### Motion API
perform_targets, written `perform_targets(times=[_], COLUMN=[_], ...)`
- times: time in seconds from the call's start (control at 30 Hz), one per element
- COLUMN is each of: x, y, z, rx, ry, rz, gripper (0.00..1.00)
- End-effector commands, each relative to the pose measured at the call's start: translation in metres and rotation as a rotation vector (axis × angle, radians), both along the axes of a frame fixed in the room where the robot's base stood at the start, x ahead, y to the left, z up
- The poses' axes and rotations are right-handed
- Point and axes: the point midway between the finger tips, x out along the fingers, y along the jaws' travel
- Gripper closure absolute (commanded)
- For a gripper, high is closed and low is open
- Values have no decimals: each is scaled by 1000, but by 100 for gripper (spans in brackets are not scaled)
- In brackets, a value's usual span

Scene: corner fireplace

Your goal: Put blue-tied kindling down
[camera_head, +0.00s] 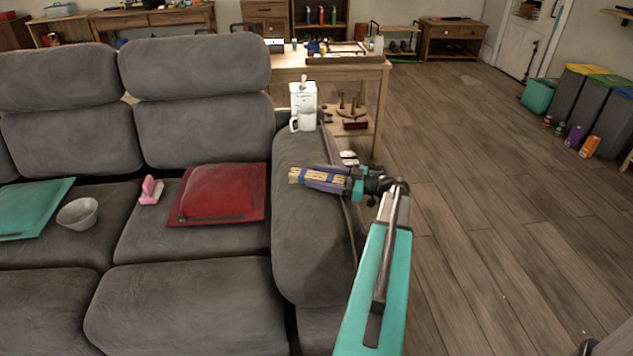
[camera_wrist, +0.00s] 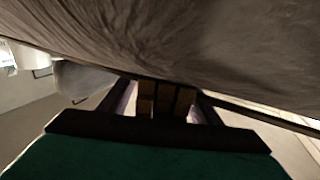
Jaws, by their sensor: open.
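The kindling, a small bundle of tan sticks (camera_head: 298,175), is at the top of the grey sofa's right armrest (camera_head: 305,235). I cannot tell whether the fingers touch the sticks, or whether the bundle rests fully on the armrest. The blue tie cannot be made out clearly.
A red cushion (camera_head: 222,192), a pink object (camera_head: 150,190) and a bowl (camera_head: 77,213) are on the seats. A wooden table (camera_head: 355,75) is behind. Open floor (camera_head: 480,190) lies right.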

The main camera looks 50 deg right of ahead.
Motion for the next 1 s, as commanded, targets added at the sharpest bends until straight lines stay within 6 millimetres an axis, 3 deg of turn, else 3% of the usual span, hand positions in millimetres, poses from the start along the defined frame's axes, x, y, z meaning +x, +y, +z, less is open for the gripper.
perform_targets(times=[0.17,0.7,1.0], x=[10,10,10], y=[5,5,5], z=[0,0,1], rx=[0,0,0], ry=[0,0,-1], rz=[0,0,0], gripper=[42,44,94])
